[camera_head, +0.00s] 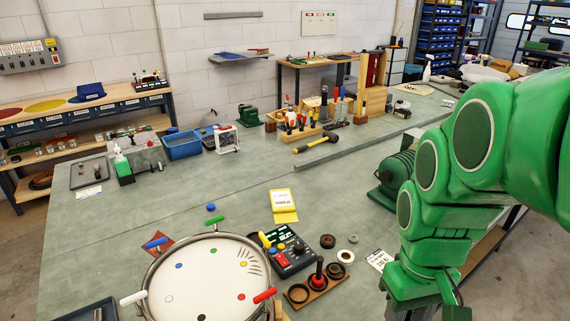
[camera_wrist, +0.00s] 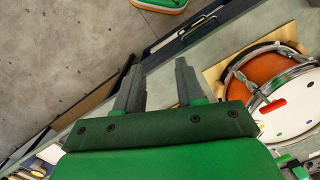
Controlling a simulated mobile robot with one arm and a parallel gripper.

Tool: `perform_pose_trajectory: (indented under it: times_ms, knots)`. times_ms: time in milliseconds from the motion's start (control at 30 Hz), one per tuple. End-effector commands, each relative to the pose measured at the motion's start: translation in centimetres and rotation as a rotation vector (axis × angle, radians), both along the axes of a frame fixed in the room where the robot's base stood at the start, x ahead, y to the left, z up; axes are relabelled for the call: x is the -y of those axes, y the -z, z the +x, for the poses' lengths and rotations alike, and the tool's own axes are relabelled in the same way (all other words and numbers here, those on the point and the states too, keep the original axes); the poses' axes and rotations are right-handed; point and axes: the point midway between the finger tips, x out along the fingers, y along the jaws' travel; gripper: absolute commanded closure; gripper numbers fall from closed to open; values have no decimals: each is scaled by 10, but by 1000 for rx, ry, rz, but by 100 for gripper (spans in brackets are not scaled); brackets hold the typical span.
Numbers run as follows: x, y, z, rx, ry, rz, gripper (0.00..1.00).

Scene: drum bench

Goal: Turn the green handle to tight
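The drum (camera_head: 205,275) lies on the bench at the lower front in the head view, cut off by the bottom edge. Several coloured handles stand around its rim. The green handle (camera_head: 214,221) is at the far side, between the blue handle (camera_head: 156,243) and the yellow handle (camera_head: 264,239). The red handle (camera_head: 265,295) is at the right and the white one (camera_head: 133,298) at the left. My gripper (camera_wrist: 160,66) is open and empty, its two fingers apart. It is clear of the drum, whose orange side (camera_wrist: 258,70) and red handle (camera_wrist: 272,106) show in the wrist view.
A black control box (camera_head: 290,252) and a wooden stand with black rings (camera_head: 318,285) sit right of the drum. A green machine (camera_head: 393,172) stands near my arm. The middle of the bench (camera_head: 200,190) is largely clear.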

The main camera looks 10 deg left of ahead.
Motion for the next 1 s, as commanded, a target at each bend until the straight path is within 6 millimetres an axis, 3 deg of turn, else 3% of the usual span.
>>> perform_pose_trajectory:
  times_ms: [300, 567, 1000]
  knots:
    - [-49, -21, 77, 21, -367, 31, 62]
    - [-101, -31, 129, 31, -668, 54, 62]
    - [-215, -35, 198, 51, -1188, 90, 62]
